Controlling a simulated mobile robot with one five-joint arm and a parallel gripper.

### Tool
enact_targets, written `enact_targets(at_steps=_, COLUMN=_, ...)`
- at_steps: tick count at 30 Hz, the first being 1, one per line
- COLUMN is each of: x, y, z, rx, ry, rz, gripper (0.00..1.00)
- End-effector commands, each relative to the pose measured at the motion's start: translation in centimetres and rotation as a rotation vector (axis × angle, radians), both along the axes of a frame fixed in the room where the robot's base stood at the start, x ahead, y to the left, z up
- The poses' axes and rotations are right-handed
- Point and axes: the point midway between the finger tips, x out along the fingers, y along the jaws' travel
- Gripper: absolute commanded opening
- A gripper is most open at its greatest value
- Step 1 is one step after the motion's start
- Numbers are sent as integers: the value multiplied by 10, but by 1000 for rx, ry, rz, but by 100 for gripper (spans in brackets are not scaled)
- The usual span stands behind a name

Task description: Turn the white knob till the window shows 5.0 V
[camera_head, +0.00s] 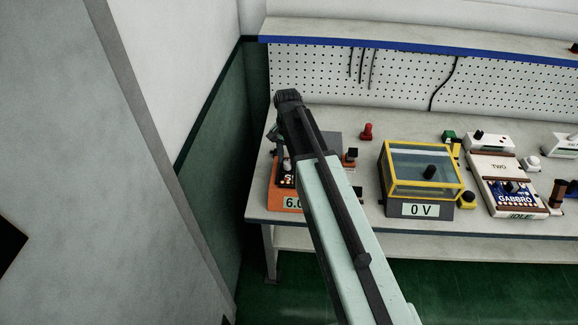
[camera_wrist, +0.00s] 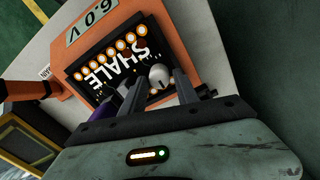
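The orange SHALE unit (camera_head: 279,195) stands at the left end of the bench, partly hidden behind my arm. It also shows upside down in the wrist view (camera_wrist: 136,15), where its window (camera_wrist: 92,22) reads 6.0 V. The white knob (camera_wrist: 159,76) sits on the unit's dark panel, beside the SHALE lettering. My gripper (camera_wrist: 160,82) is open, with a dark finger on each side of the knob. Gaps seem to show between knob and fingers; I cannot tell whether either touches. In the head view my arm hides most of the gripper.
A yellow-framed clear box (camera_head: 421,171) on a grey unit reads 0 V, right of my arm. A GABBRO unit (camera_head: 514,190) stands farther right. A red knob-like piece (camera_head: 367,132) stands behind on the bench. A green wall (camera_head: 215,165) is close on the left.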

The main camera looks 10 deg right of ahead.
Motion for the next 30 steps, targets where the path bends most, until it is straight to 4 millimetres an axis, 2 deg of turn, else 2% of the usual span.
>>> enact_targets(at_steps=1, x=0, y=0, z=-5, rx=0, ry=0, rz=0, gripper=37)
enact_targets(at_steps=7, x=0, y=-1, z=-2, rx=0, ry=0, rz=0, gripper=37)
enact_targets(at_steps=8, x=0, y=-1, z=-2, rx=0, ry=0, rz=-1, gripper=34)
enact_targets(at_steps=9, x=0, y=-1, z=-2, rx=0, ry=0, rz=-1, gripper=23)
enact_targets(at_steps=12, x=0, y=-1, z=-2, rx=0, ry=0, rz=-1, gripper=0)
enact_targets(at_steps=14, x=0, y=-8, z=-2, rx=0, ry=0, rz=-7, gripper=0)
enact_targets(at_steps=30, x=0, y=-3, z=-2, rx=0, ry=0, rz=66, gripper=0)
